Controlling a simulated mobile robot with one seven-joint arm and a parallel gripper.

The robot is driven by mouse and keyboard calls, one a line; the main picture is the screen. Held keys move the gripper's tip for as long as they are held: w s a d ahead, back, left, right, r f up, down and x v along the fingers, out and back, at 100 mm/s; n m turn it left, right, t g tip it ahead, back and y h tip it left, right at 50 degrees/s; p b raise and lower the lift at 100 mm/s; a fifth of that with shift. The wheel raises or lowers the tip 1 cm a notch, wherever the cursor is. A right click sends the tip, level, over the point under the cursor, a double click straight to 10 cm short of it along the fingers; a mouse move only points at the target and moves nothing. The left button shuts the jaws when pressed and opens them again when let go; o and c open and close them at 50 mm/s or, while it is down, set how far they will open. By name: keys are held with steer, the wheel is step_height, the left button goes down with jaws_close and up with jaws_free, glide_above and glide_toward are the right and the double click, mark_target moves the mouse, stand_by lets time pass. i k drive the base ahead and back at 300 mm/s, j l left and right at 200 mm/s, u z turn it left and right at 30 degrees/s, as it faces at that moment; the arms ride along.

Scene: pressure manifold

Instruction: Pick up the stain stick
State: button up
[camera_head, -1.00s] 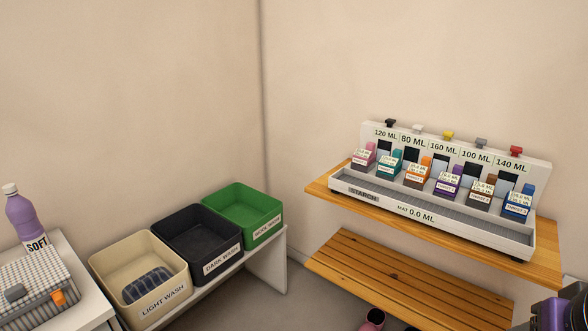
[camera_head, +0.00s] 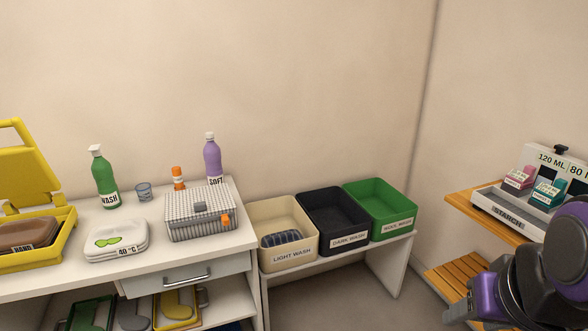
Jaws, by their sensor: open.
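A small upright tube with an orange cap and a white band (camera_head: 178,178) stands at the back of the white counter (camera_head: 70,250). It looks like the stain stick, but I cannot read a label on it. It stands behind a grey checked box (camera_head: 200,232), between a small blue-grey cup and a purple SOFT bottle (camera_head: 212,160). My purple and black arm shows at the lower right, far from the tube.
A green WASH bottle (camera_head: 104,178), the cup (camera_head: 144,192), a white 40 °C case (camera_head: 117,241) and an open yellow case (camera_head: 62,238) are on the counter. LIGHT WASH (camera_head: 290,255), DARK WASH (camera_head: 349,239) and WOOL WASH (camera_head: 397,226) bins stand right of it. The starch rack (camera_head: 508,222) is far right.

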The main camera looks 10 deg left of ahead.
mark_target(176, 171)
steer(key=u, duration=1.5)
steer(key=i+j+z, duration=0.1)
steer(key=i, duration=0.35)
steer(key=i+j, duration=0.3)
steer(key=i, duration=0.15)
steer(key=z, duration=0.05)
